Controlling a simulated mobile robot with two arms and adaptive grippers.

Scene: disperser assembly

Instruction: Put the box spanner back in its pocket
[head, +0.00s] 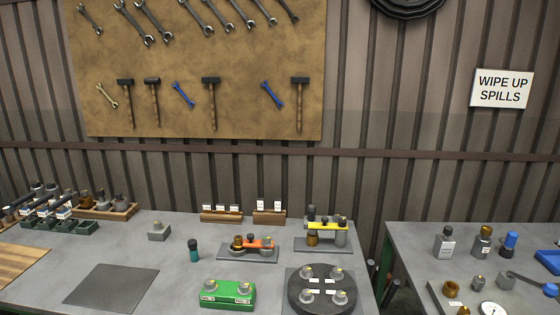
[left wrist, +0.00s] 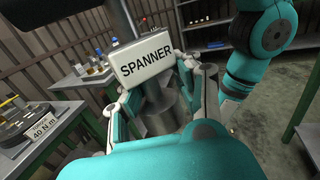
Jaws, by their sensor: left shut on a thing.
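In the left wrist view, the two fingers of my left gripper (left wrist: 157,98) are closed in around a grey cylindrical piece (left wrist: 150,118), which I take to be the box spanner. A white plate reading "SPANNER" (left wrist: 155,60) stands in front and hides its upper part. I cannot tell whether this plate is fixed to the spanner or to its pocket, and no pocket opening shows. The lower end of the grey piece is partly hidden by the gripper. Neither gripper shows in the head view. My right gripper is not in view.
In the head view, the grey workbench (head: 150,245) holds a green block (head: 228,294), a round black fixture (head: 321,290) and small racks. A second bench (head: 420,250) stands at the right. In the wrist view, a plate marked "40 N m" (left wrist: 44,126) is at left.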

